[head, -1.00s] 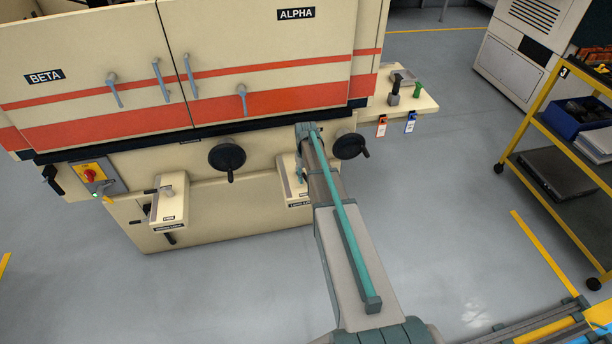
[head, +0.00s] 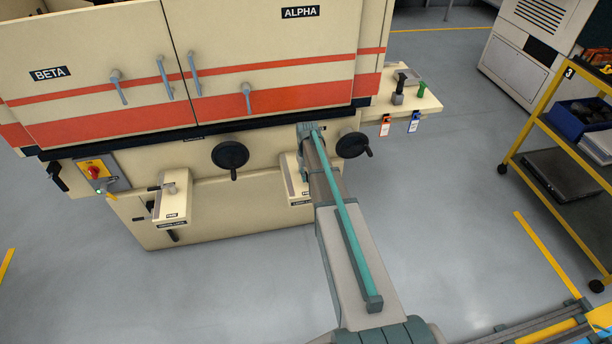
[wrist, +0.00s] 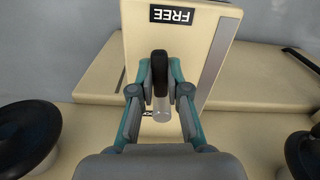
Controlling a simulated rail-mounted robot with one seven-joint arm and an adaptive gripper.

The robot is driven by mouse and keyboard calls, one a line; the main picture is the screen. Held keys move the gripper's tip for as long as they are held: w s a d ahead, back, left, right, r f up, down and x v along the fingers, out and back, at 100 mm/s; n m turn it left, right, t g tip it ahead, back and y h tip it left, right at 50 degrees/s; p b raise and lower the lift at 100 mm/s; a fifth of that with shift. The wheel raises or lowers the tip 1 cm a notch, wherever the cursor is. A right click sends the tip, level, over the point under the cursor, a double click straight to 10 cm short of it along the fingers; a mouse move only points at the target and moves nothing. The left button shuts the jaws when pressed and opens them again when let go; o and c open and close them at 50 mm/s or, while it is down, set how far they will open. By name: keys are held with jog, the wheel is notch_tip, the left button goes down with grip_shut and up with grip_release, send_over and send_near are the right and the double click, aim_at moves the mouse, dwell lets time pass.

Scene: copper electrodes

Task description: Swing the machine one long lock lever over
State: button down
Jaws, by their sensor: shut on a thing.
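The long lock lever (wrist: 160,72) shows in the wrist view as a black grip on a short pale shaft. It stands over a cream lock housing (wrist: 205,60) with a FREE label (wrist: 175,15) at its far end. My gripper (wrist: 160,90) is shut on the lever, with one teal finger on each side of it. In the head view, the long lock housing (head: 291,178) is partly behind my arm, and its label is partly covered. The lever itself is hidden there.
A similar lock housing with its own lever (head: 169,187) stands to the left. Black handwheels (head: 230,155) (head: 352,145) flank my arm. The ALPHA and BETA doors (head: 270,70) are above. A yellow shelf cart (head: 560,150) stands at the right, with open floor between.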

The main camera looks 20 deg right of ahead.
jog(key=c, duration=1.6)
grip_release()
jog(key=shift+w+a+m, duration=0.1)
jog(key=shift+a+m, duration=0.25)
jog(key=shift+m, duration=0.25)
jog(key=o, duration=0.5)
jog(key=shift+c, duration=0.2)
jog(key=shift+r, duration=0.1)
jog(key=shift+r+p, duration=1.6)
jog(key=shift+r, duration=1.3)
